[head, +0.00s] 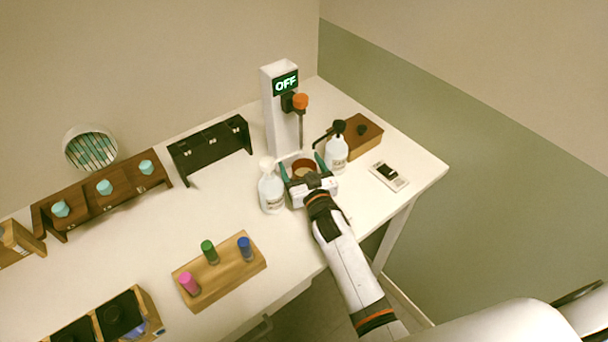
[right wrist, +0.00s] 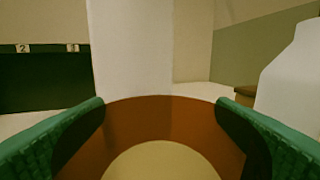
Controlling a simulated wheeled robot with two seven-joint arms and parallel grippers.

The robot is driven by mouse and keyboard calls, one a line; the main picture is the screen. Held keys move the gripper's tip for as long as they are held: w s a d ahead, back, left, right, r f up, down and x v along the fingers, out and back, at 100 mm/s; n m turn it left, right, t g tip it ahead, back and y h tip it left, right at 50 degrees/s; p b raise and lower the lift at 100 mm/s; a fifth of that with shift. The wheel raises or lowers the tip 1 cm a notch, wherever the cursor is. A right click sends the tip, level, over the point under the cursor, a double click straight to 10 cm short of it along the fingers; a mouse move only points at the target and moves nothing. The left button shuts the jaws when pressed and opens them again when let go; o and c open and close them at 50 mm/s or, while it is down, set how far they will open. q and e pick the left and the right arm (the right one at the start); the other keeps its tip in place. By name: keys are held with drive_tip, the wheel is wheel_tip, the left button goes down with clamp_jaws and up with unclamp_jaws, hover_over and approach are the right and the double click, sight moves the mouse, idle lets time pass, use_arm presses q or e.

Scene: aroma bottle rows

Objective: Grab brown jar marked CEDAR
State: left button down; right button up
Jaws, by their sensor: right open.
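A brown jar (head: 304,168) stands on the white table near the foot of the white post, partly hidden by my right gripper (head: 302,166). The right gripper is open, with one green finger on each side of the jar. In the right wrist view the jar (right wrist: 160,105) fills the lower middle between the two green fingertips, with a pale round area on it. No CEDAR lettering is readable. I cannot tell whether the fingers touch the jar. My left gripper is not in view.
White bottles stand close on the left (head: 271,190) and right (head: 336,153) of the gripper. Behind is the white post (head: 283,120) with an OFF display. A switch plate (head: 388,176) lies right; a wooden block (head: 222,276) with coloured vials lies front left. The table's middle is clear.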

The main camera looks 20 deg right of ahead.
drive_tip(key=shift+s, duration=0.1)
drive_tip(key=shift+c, duration=0.2)
drive_tip(key=shift+r, duration=0.1)
drive_tip(key=c, duration=1.2)
